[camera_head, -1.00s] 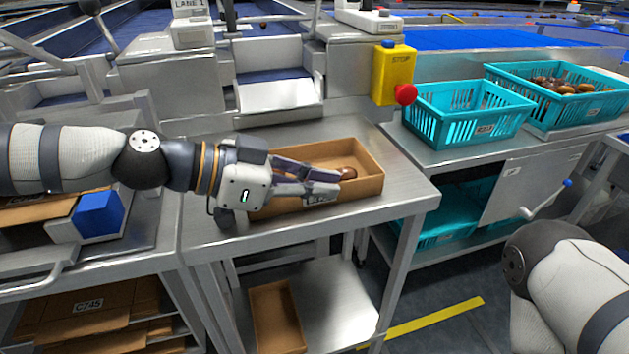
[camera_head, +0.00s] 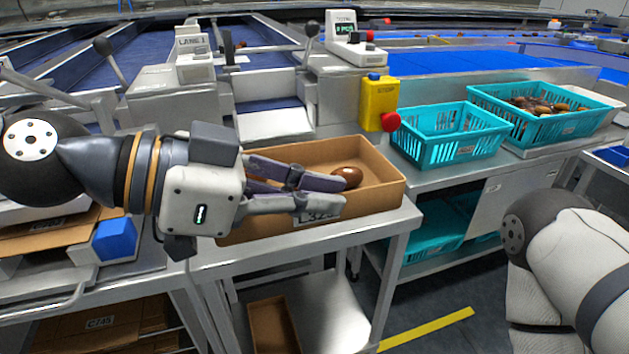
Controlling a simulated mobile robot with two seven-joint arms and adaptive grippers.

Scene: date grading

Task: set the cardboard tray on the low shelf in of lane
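The cardboard tray (camera_head: 378,203) is an open brown box with a label on its front wall and a brown date (camera_head: 347,175) inside. It is at the front of the steel table, near its right corner; whether its base touches the top I cannot tell. My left gripper (camera_head: 342,193) reaches in from the left, its fingers shut on the tray's front wall, one inside and one outside, partly covering the label. The low shelf (camera_head: 335,305) is the steel deck under this table. My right gripper is out of view; only my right arm shows at lower right.
Another cardboard tray (camera_head: 272,328) sits at the left of the low shelf; the shelf's right part is bare. A table leg (camera_head: 386,290) stands at its right. A yellow stop box (camera_head: 378,100) and teal crates (camera_head: 450,150) lie beyond. Flattened cardboard (camera_head: 95,325) lies lower left.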

